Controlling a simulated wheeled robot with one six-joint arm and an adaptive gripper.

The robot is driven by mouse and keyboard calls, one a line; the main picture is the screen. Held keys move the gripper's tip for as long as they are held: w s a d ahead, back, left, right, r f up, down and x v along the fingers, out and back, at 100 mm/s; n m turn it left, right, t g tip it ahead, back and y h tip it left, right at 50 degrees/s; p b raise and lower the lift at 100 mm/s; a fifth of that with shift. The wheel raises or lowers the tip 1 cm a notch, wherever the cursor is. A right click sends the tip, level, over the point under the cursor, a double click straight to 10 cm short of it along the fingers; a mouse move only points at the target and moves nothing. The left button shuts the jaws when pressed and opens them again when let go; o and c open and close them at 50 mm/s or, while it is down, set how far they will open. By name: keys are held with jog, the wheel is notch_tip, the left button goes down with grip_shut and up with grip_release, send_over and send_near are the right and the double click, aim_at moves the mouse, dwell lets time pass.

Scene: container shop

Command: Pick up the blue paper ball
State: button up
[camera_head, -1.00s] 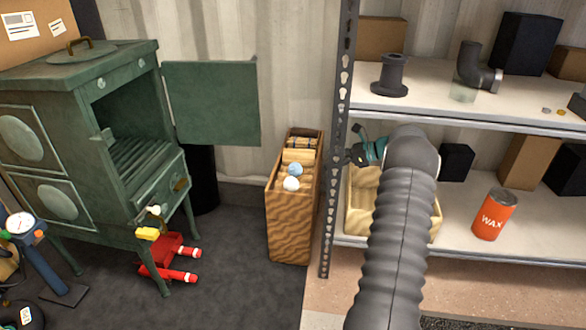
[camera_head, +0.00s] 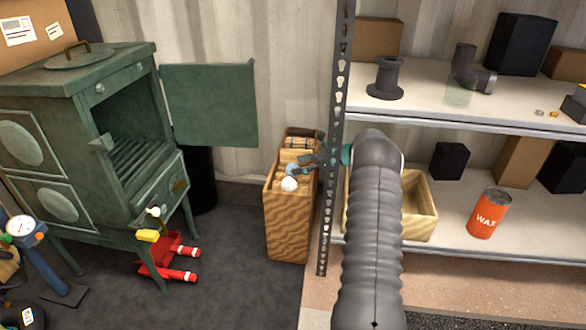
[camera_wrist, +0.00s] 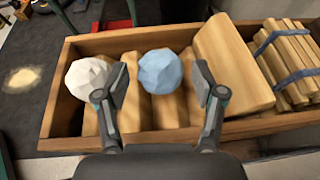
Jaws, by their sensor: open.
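The blue paper ball (camera_wrist: 161,71) lies on wood blocks in a wooden box (camera_wrist: 60,118), seen in the wrist view between my open fingers. My gripper (camera_wrist: 161,88) is open, with one finger on each side of the ball in the picture; I cannot tell whether either touches it. The left finger overlaps the edge of a white paper ball (camera_wrist: 86,80). In the head view my gripper (camera_head: 301,166) is over the box (camera_head: 287,225), partly hiding the blue ball (camera_head: 291,169). The white ball (camera_head: 289,184) shows just in front of it.
A metal shelf post (camera_head: 332,170) stands right beside the box, with my arm reaching past it. The lower shelf holds a light wooden crate (camera_head: 420,232) and an orange wax can (camera_head: 489,213). A green stove (camera_head: 75,140) with its door (camera_head: 210,105) open stands left.

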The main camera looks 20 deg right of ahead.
jog(key=shift+x, duration=1.25)
jog(key=shift+r, duration=0.1)
jog(key=c, duration=0.6)
